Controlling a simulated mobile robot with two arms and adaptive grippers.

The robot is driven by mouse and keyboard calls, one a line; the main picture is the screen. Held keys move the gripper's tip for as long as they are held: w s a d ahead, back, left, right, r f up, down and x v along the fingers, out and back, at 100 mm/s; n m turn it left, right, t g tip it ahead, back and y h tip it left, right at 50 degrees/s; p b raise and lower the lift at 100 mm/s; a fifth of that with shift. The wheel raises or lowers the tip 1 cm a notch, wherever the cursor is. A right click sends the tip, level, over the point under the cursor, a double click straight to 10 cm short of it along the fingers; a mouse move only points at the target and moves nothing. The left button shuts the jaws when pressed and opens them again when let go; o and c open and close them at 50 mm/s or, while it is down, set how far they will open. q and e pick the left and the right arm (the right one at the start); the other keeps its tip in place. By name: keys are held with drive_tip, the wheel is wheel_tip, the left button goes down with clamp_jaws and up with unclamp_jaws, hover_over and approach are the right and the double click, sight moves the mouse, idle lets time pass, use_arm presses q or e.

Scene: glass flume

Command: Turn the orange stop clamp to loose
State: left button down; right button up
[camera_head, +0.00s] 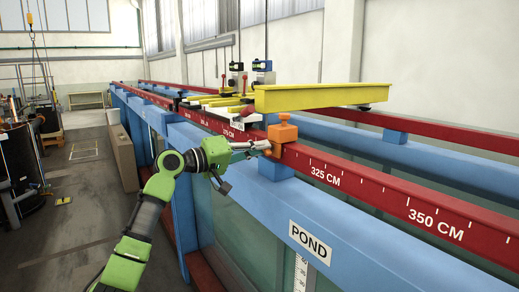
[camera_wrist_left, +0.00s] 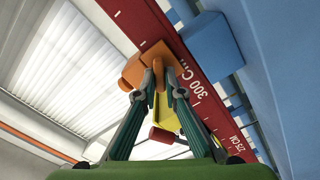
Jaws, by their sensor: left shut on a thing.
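The orange stop clamp (camera_head: 282,135) sits on the red graduated rail (camera_head: 350,184), a little left of the 325 CM mark in the head view. In the left wrist view the clamp (camera_wrist_left: 134,72) is beside the 300 CM mark. My left gripper (camera_head: 265,146) reaches it from the left. In the left wrist view the fingers of my left gripper (camera_wrist_left: 166,90) are shut on an orange part of the clamp, seemingly its handle. The fingers hide some of that part. My right gripper is not in view.
A yellow beam (camera_head: 320,97) on a carriage spans the flume just behind the clamp. A blue frame (camera_head: 255,190) with a POND label (camera_head: 310,242) runs below the rail. The floor (camera_head: 85,200) at the left is mostly open.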

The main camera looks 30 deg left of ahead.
use_arm(q)
drive_tip(key=c, duration=2.1)
unclamp_jaws()
drive_tip(key=shift+c, duration=0.2)
drive_tip(key=v, duration=1.2)
drive_tip(key=shift+a+f, duration=0.1)
